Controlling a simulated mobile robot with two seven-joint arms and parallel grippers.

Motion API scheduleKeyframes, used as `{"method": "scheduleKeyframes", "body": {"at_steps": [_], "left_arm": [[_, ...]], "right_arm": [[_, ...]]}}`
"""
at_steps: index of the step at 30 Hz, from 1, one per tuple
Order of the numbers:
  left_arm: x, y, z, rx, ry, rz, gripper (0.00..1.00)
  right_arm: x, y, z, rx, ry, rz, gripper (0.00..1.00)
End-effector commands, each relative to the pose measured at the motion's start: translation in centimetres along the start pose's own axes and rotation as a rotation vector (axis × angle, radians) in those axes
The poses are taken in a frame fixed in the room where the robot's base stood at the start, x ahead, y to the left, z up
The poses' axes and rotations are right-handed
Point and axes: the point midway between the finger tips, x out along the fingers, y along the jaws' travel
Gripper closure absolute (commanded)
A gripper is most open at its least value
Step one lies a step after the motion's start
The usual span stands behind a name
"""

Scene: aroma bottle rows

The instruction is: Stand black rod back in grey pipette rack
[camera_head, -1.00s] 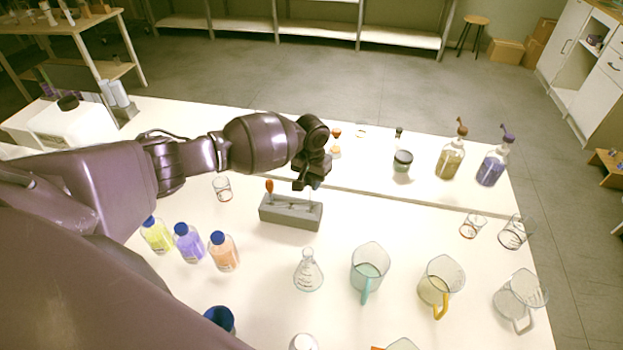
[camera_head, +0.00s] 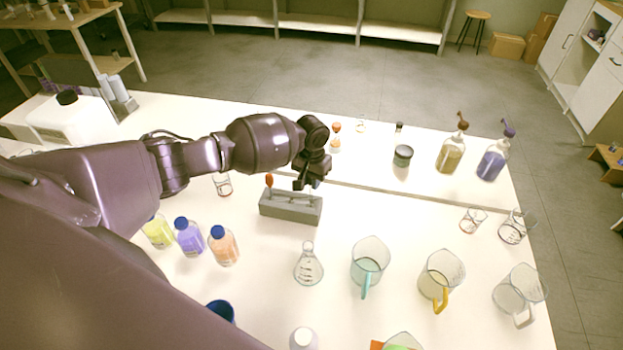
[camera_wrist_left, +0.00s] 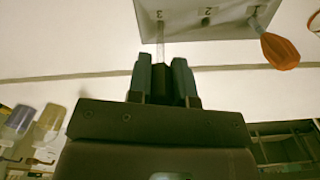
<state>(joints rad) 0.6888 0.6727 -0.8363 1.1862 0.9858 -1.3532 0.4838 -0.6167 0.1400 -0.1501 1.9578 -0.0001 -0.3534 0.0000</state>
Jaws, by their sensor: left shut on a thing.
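The grey pipette rack (camera_head: 290,208) stands on the white table, and its top with numbers 3, 2 and 1 shows in the left wrist view (camera_wrist_left: 190,30). A pipette with an orange bulb (camera_head: 269,180) stands at slot 1; slot 2 looks empty. My left gripper (camera_head: 308,184) is above the rack's right end, shut on the black rod. In the left wrist view the rod's dark top (camera_wrist_left: 162,82) is between the fingers, and its clear thin stem (camera_wrist_left: 160,40) reaches to the rack beside number 3. I cannot tell how deep the tip sits. My right gripper is out of view.
Yellow, violet and orange bottles (camera_head: 223,246) stand left of the rack. A conical flask (camera_head: 308,268) and several jugs (camera_head: 369,262) stand in front and to the right. A small glass (camera_head: 223,186) is close behind on the left.

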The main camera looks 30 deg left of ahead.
Motion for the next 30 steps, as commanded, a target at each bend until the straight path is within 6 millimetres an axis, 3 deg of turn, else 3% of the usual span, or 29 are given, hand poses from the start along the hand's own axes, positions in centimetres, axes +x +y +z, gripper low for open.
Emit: {"method": "scheduleKeyframes", "body": {"at_steps": [30], "left_arm": [[2.0, 0.0, 0.0, 0.000, 0.000, 0.001, 0.97]], "right_arm": [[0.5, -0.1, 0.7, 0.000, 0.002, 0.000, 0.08]]}}
